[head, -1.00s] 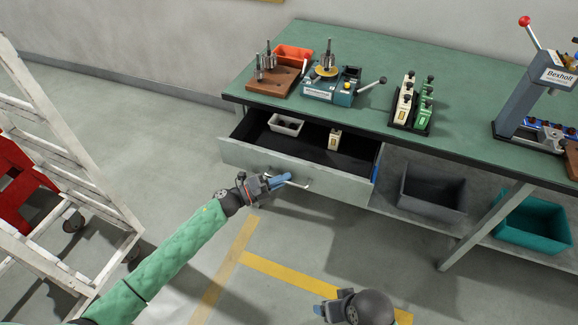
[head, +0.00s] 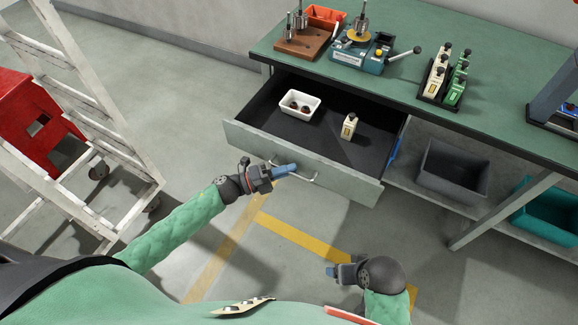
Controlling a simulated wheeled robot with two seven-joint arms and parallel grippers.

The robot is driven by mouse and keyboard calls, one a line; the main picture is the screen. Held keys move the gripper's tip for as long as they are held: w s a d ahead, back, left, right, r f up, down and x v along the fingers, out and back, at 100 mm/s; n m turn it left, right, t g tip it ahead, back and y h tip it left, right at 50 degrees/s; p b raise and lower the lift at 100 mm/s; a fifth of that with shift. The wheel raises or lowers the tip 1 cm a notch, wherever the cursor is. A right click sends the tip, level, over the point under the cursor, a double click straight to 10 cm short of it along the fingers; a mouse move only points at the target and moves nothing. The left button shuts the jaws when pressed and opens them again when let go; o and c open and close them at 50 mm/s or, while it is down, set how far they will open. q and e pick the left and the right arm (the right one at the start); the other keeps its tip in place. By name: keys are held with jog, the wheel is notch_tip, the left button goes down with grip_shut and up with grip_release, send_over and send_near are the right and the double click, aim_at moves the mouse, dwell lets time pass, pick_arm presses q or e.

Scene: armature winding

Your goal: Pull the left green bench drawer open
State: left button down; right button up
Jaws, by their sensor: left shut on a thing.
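The left bench drawer (head: 335,178) under the green bench (head: 430,88) stands well out, its dark inside showing. It holds a white tray (head: 312,112) with small dark round parts and a cream block with a dark top (head: 349,127). My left gripper (head: 284,171) is shut on the drawer's handle (head: 305,177) at the front panel. The blue fingers hide part of the handle. My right gripper (head: 331,271) is low over the floor, away from the drawer; I cannot tell whether its fingers are apart.
A grey bin (head: 450,172) and a teal bin (head: 548,215) stand on the shelf right of the drawer. A white ladder (head: 95,120) and red step (head: 35,120) are at the left. Floor in front of the drawer is clear, with yellow lines (head: 295,235).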

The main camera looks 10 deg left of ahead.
pick_arm(q)
jog(key=c, duration=1.5)
grip_release()
pick_arm(e)
jog(key=shift+s, duration=0.1)
pick_arm(q)
jog(key=shift+s+a+f, duration=0.2)
jog(key=shift+a, duration=0.25)
jog(key=b+v, duration=0.2)
jog(key=v, duration=0.4)
jog(key=shift+s+a, duration=0.2)
jog(key=shift+a, duration=0.2)
pick_arm(e)
jog(key=shift+t+y, duration=0.4)
jog(key=shift+y, duration=0.1)
jog(key=a+f, duration=0.1)
jog(key=w+a+f, duration=0.1)
jog(key=f, duration=0.1)
jog(key=shift+w+a, duration=0.15)
jog(key=shift+a, duration=0.25)
jog(key=shift+s, duration=0.25)
